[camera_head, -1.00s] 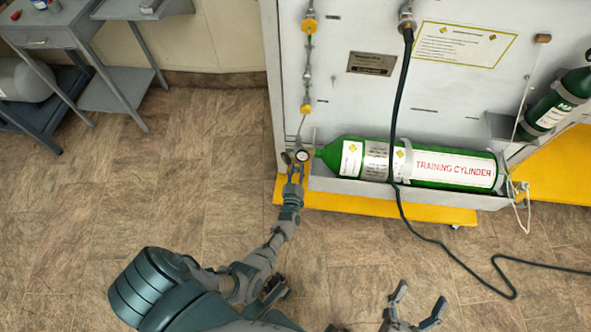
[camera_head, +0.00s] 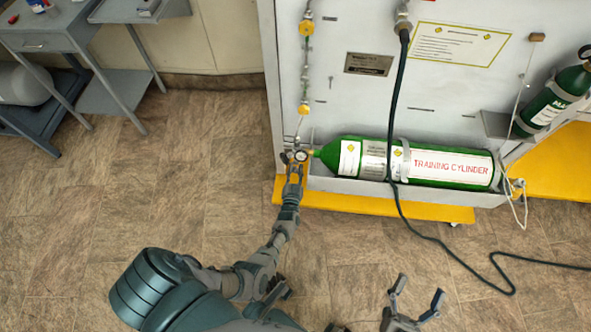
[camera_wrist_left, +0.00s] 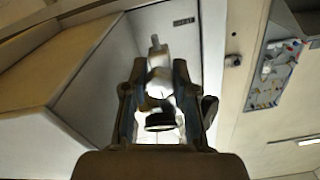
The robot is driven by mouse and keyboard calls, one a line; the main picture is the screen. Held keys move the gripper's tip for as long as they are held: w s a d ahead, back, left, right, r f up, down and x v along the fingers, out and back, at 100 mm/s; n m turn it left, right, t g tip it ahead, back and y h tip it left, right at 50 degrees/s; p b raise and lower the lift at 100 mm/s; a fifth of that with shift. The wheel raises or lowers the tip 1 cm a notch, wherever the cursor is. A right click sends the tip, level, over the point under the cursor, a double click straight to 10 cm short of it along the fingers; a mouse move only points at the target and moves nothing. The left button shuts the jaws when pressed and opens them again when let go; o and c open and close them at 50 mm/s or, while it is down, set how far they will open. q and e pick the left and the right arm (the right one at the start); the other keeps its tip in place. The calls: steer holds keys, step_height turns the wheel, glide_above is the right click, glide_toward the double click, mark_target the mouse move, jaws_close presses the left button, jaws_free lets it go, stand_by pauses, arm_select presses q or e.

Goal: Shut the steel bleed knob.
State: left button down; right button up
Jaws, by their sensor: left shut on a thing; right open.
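The green training cylinder (camera_head: 445,168) lies on its side in the panel's low tray. A small round gauge (camera_head: 301,155) sits by its left end. My left gripper (camera_head: 294,158) is at the fittings beside this gauge. In the left wrist view its fingers (camera_wrist_left: 160,95) are shut around a pale metal piece (camera_wrist_left: 160,83), which I take for the steel bleed knob. A dark round part (camera_wrist_left: 160,121) shows below it between the fingers. The knob is too small to make out in the head view. My right gripper (camera_head: 417,305) is open and empty above the floor.
A black hose (camera_head: 395,120) hangs down the panel (camera_head: 345,110), crosses in front of the cylinder and runs over the floor. A yellow base (camera_head: 390,207) juts out below the tray. A grey cart (camera_head: 85,40) stands at the left. The floor between is clear.

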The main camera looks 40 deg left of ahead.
arm_select(q)
steer(key=shift+s+d+f, duration=0.15)
steer(key=shift+d+f, duration=0.05)
steer(key=shift+f, duration=0.2)
steer(key=c, duration=0.9)
jaws_free()
steer(key=shift+a+r, duration=0.1)
steer(key=shift+r, duration=0.1)
steer(key=v, duration=1.1)
steer(key=shift+s+d, duration=0.2)
steer(key=shift+s, duration=0.1)
